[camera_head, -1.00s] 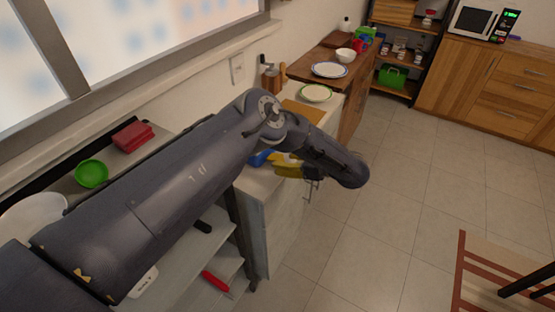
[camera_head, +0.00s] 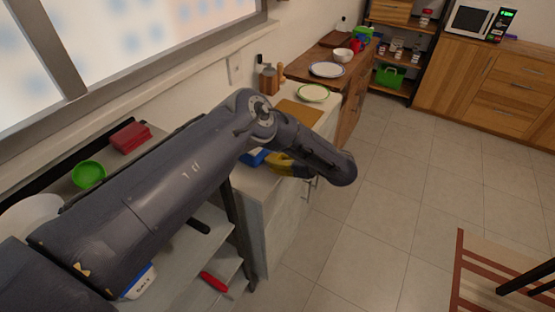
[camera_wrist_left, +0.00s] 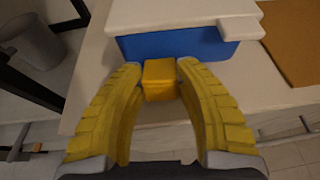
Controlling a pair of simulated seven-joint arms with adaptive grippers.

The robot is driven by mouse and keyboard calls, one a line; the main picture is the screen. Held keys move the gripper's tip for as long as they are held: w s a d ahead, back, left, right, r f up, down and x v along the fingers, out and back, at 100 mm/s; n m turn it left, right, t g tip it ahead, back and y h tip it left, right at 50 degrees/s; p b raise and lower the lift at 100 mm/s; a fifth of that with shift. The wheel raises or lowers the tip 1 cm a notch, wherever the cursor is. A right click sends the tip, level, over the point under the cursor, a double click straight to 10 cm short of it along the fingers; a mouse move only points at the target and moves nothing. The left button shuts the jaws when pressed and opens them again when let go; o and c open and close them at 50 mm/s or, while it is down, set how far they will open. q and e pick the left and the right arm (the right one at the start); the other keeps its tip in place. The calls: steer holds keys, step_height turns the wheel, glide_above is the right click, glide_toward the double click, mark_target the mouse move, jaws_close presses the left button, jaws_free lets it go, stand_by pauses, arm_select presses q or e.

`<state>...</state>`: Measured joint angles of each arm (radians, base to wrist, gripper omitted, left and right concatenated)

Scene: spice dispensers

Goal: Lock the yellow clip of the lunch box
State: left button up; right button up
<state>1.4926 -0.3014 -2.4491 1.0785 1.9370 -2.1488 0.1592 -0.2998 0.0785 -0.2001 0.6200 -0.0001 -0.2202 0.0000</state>
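The lunch box (camera_wrist_left: 185,32) has a blue body and a white lid, and stands on a pale counter. Its yellow clip (camera_wrist_left: 160,80) juts out from the blue front side toward my wrist camera. My left gripper (camera_wrist_left: 160,72) has yellow fingers spread to either side of the clip, with the tips very close to it. Whether they touch it is unclear. In the head view my left gripper (camera_head: 276,161) is beside the blue lunch box (camera_head: 256,157), which my arm mostly hides. My right gripper is not in view.
A brown cutting board (camera_wrist_left: 292,38) lies right of the lunch box. A green-rimmed plate (camera_head: 313,93) and a wooden mill (camera_head: 268,78) stand farther back. A shelf with a green bowl (camera_head: 89,174) is at left. A grey bin (camera_wrist_left: 32,42) stands below the counter. Open floor lies right.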

arm_select(q)
steer(key=c, duration=0.5)
steer(key=shift+a, duration=0.1)
steer(key=shift+w+a+r+g+h, duration=0.1)
steer(key=shift+r+g+h, duration=0.15)
steer(key=shift+g+h, duration=0.25)
steer(key=shift+a+r+g+h, duration=0.1)
steer(key=shift+r+g+h, duration=0.2)
steer(key=shift+h, duration=0.4)
steer(key=shift+w+a+r+g+h, duration=0.2)
steer(key=shift+g+h, duration=0.3)
steer(key=shift+h, duration=0.35)
steer(key=shift+a+r+g+h, duration=0.1)
steer(key=shift+r+g+h, duration=0.3)
steer(key=shift+h, duration=0.45)
steer(key=shift+f, duration=0.1)
steer(key=o, duration=1.2)
steer(key=v, duration=1.2)
steer(key=shift+w, duration=0.2)
